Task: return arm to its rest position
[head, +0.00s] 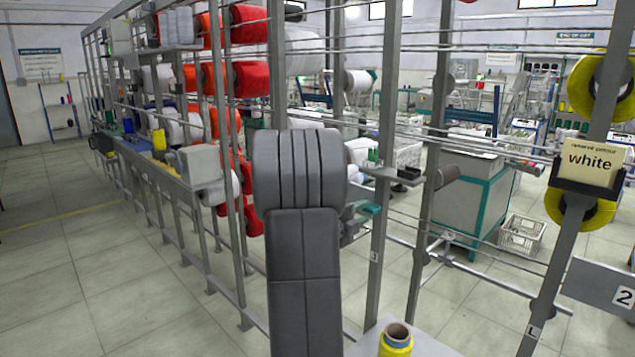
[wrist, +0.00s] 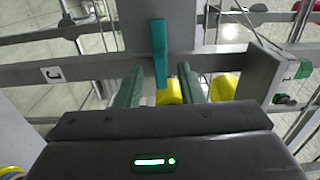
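My arm (head: 303,270) stands upright in the middle of the head view, its dark grey links raised in front of the rack. In the wrist view my gripper (wrist: 162,86) shows a dark body with a lit green light and two green fingers. The fingers are apart with a gap between them, and I see nothing clamped. A yellow spool (wrist: 168,92) shows through the gap, seemingly beyond the fingers. A second yellow spool (wrist: 222,88) is just right of the right finger. In the head view the arm hides most of the gripper.
A metal rack with red spools (head: 250,78) stands behind and left of the arm. A yellow spool (head: 395,342) stands on a light surface at the bottom. A post at right bears a card reading "white" (head: 590,160). Rails cross close to the gripper. Floor at left is clear.

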